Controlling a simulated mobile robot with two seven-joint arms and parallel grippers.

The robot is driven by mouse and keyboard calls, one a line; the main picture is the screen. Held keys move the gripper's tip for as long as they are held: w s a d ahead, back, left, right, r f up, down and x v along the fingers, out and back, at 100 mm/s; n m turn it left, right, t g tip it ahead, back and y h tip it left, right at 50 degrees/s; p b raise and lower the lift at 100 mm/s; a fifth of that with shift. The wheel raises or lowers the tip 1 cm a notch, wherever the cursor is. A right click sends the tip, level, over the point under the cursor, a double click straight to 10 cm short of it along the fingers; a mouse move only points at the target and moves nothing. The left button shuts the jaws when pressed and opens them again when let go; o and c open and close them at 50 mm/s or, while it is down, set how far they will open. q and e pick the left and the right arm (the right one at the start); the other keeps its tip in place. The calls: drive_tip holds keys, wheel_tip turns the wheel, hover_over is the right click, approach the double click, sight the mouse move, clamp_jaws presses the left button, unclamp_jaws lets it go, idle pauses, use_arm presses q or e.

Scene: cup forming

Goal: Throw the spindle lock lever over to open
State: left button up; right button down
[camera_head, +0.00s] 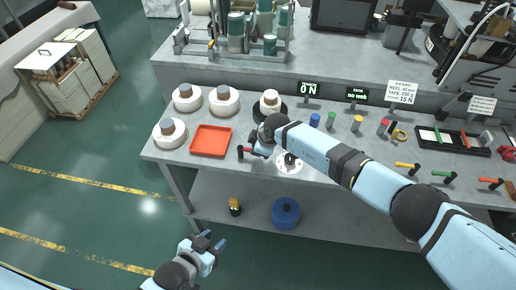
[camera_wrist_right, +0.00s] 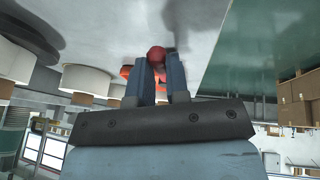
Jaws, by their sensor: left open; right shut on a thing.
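The lever with the red grip (camera_head: 243,151) is at the bench's front edge, just right of the red tray. My right gripper (camera_head: 254,151) reaches it from the right and is shut on it. In the right wrist view a red rounded end (camera_wrist_right: 156,53) shows between the two blue fingers of my right gripper (camera_wrist_right: 158,82). The lever's base is hidden behind my gripper. A white disc (camera_head: 284,168) with a black knob (camera_head: 290,159) lies beneath my right forearm. My left gripper (camera_head: 211,243) is open and empty, low in front of the bench over the floor.
A red tray (camera_head: 210,141) and several white reels (camera_head: 170,141) stand left on the bench. Levers with yellow (camera_head: 404,165), green (camera_head: 441,173) and orange (camera_head: 489,181) grips line the front right. A display (camera_head: 308,89) reads "0 N". A blue drum (camera_head: 286,212) is under the bench.

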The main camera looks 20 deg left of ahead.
drive_tip(key=c, duration=1.1)
unclamp_jaws()
drive_tip(key=v, duration=1.4)
drive_tip(key=shift+f, duration=0.1)
